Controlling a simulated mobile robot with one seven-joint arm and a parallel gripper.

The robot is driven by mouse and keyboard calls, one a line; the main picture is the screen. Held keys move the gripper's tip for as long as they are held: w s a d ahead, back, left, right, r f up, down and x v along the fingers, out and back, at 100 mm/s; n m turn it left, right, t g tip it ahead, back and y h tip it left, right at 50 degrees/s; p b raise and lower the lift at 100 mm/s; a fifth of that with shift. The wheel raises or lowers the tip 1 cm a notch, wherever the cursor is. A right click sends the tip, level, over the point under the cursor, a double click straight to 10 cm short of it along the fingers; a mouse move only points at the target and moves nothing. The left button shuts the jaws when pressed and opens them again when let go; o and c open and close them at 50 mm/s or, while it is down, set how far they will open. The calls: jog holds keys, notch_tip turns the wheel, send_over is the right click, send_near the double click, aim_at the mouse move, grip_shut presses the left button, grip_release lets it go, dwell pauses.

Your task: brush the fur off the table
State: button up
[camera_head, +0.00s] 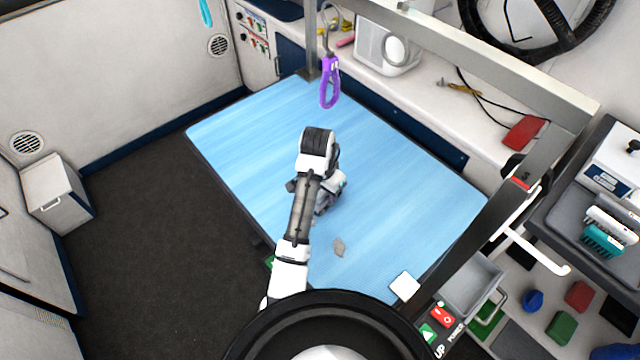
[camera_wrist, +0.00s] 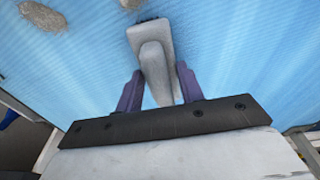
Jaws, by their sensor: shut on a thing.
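The blue grooming table (camera_head: 420,190) fills the middle of the head view. A clump of grey fur (camera_head: 339,247) lies on it toward the near edge, right of my arm. In the wrist view one fur clump (camera_wrist: 43,16) lies at the top left, and a second, smaller piece (camera_wrist: 131,4) shows at the top edge. My gripper (camera_wrist: 158,88) is shut on a grey brush (camera_wrist: 153,60), seen by its handle, with dark bristles at its far end. In the head view my arm largely hides the gripper and brush. I cannot tell whether the bristles touch the table.
A purple loop (camera_head: 329,82) hangs from a metal post over the table's far edge. A metal frame (camera_head: 470,230) rises along the right side. A white square (camera_head: 404,286) lies at the near right corner. A grey bin (camera_head: 472,287) stands beyond that corner. The table's right half is clear.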

jog(key=shift+s+d, duration=4.7)
jog(key=shift+s, duration=0.05)
jog(key=shift+s+d+f, duration=0.15)
jog(key=shift+s+d, duration=1.05)
jog(key=shift+s+a+b, duration=0.35)
jog(key=shift+s+a, duration=0.15)
jog(key=shift+s, duration=0.15)
jog(key=shift+w+a+r, duration=0.25)
jog(key=shift+w+a, duration=0.95)
jog(key=shift+w, duration=0.05)
jog(key=shift+w+a+f+p, duration=0.15)
jog(key=shift+w+a, duration=1.65)
jog(key=shift+w+a+f+p, duration=0.1)
jog(key=shift+w+a+p, duration=0.05)
jog(key=shift+w+a, duration=1.65)
jog(key=shift+w+a+r, duration=0.2)
jog(key=shift+w+a, duration=2.2)
jog(key=shift+w+a+f, duration=0.15)
jog(key=shift+w+a, duration=0.95)
jog(key=shift+s+a, duration=0.55)
jog(key=shift+a, duration=0.05)
jog(key=shift+s+d, duration=1.3)
